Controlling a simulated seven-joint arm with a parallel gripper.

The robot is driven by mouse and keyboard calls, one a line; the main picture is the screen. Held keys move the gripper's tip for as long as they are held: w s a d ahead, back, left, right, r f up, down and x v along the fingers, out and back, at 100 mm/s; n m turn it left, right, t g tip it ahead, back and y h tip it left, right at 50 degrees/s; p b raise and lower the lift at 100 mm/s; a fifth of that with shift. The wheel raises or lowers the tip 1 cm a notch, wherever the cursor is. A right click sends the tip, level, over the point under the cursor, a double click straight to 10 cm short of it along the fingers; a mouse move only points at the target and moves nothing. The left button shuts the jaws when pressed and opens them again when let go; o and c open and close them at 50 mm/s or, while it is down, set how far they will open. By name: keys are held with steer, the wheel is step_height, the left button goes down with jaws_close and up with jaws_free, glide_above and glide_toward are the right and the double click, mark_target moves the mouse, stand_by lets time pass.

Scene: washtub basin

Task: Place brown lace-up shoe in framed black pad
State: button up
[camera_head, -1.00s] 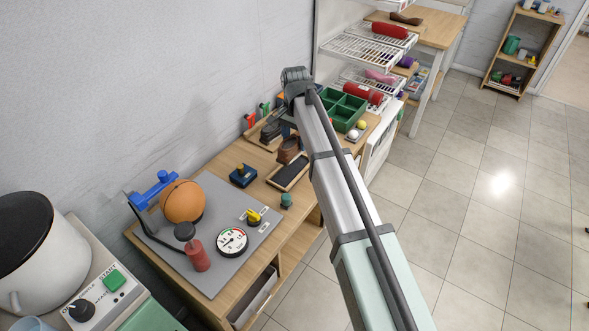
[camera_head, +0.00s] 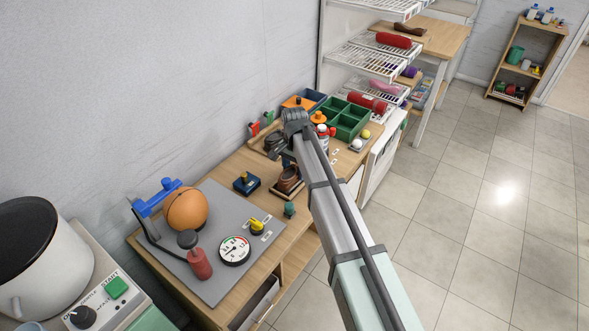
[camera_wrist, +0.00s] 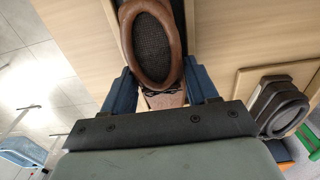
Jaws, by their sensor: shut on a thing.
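The brown lace-up shoe (camera_head: 288,177) is in my gripper (camera_wrist: 160,96). In the wrist view the brown shoe (camera_wrist: 178,46) shows its round opening and dark inside, with its laced part between the two blue fingers. The framed black pad (camera_head: 279,191) is under the shoe in the head view, mostly covered by it. A dark strip of the pad (camera_wrist: 126,42) shows beside the shoe in the wrist view. I cannot tell whether the shoe touches the pad. In the head view my arm partly hides the gripper.
A black shoe (camera_wrist: 281,106) lies on a wooden board near the wall. A green divided tray (camera_head: 345,118) stands behind. The grey board (camera_head: 215,270) holds a gauge and ball.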

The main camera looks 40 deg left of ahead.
mark_target(295, 167)
steer(key=shift+f, duration=0.1)
steer(key=o, duration=1.1)
step_height(295, 167, up, 12)
stand_by(0.4)
